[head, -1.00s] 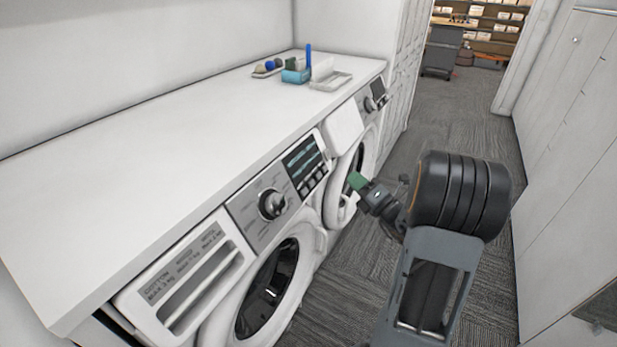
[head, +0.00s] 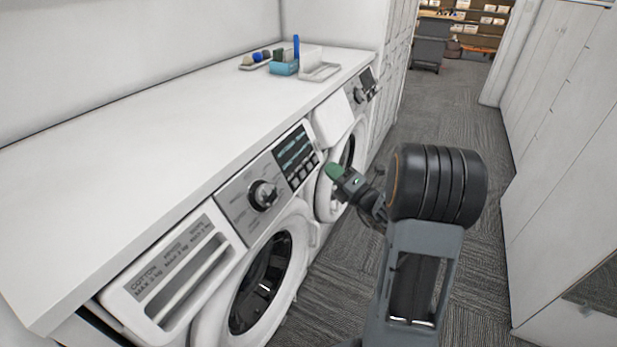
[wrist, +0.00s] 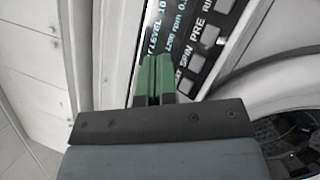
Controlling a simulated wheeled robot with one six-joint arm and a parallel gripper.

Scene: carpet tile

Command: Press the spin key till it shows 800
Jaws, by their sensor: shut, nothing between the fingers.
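The near washing machine's control panel (head: 238,208) carries a knob, a dark display (head: 293,148) and a row of keys (head: 304,171). In the wrist view the display (wrist: 176,32) shows part of a line reading "1200 rpm". The label SPIN is legible beside a grey key (wrist: 196,61), with PRE further up the row. My gripper (head: 331,171) has green fingertips and is shut and empty. In the head view it is right of the keys. In the wrist view its fingertips (wrist: 156,60) overlap the display's lower end, left of the spin key. I cannot tell whether they touch the panel.
A white detergent drawer (head: 170,270) is at the panel's left end. A second machine (head: 362,95) stands beyond. The carpeted aisle on the right is clear.

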